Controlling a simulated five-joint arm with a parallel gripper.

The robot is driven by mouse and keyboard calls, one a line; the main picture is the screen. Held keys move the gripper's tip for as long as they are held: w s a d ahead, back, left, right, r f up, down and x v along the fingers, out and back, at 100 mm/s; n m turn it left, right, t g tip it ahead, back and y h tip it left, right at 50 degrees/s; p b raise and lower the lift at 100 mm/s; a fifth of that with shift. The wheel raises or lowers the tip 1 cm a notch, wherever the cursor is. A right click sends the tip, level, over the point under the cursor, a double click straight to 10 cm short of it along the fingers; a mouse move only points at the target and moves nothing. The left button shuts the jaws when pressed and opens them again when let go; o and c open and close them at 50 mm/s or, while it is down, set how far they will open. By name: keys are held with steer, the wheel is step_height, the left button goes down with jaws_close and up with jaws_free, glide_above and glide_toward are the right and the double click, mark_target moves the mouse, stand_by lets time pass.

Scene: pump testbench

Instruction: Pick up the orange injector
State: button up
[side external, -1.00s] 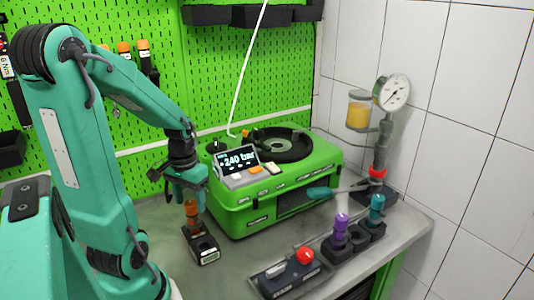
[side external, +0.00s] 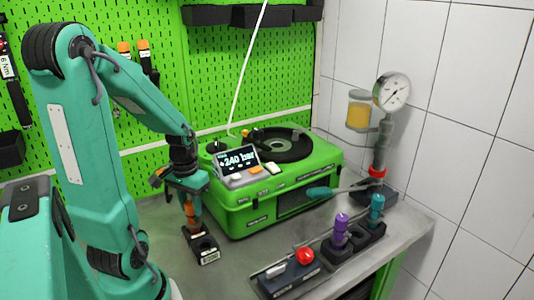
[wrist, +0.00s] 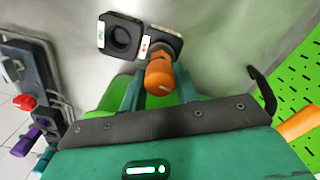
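The orange injector (side external: 193,213) stands upright in a dark two-socket holder (side external: 207,256) on the bench, left of the green test machine. In the wrist view, the injector's orange top (wrist: 159,74) points toward the camera, and the holder's empty socket block (wrist: 106,46) lies to its left. My gripper (side external: 187,197) is over the injector, pointing down. In the wrist view, my gripper's teal fingers (wrist: 159,92) are on either side of the injector's top, with gaps showing beside it. The fingers partly hide the injector in the side view.
The green test machine (side external: 262,203) with a 240 bar display stands close to my gripper's right. A purple injector (side external: 340,228) and a teal injector (side external: 376,208) stand in holders at the right. A block with a red knob (side external: 304,256) is near the front edge.

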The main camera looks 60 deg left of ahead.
jaws_close()
steer(key=shift+r, duration=0.15)
steer(key=shift+r, duration=0.7)
steer(key=r, duration=0.2)
steer(key=shift+d+r, duration=0.2)
steer(key=shift+r, duration=0.15)
steer(key=w+d+r, duration=0.2)
steer(key=d+r, duration=0.4)
steer(key=d, duration=0.5)
steer(key=shift+w+r, duration=0.2)
steer(key=shift+r, duration=0.15)
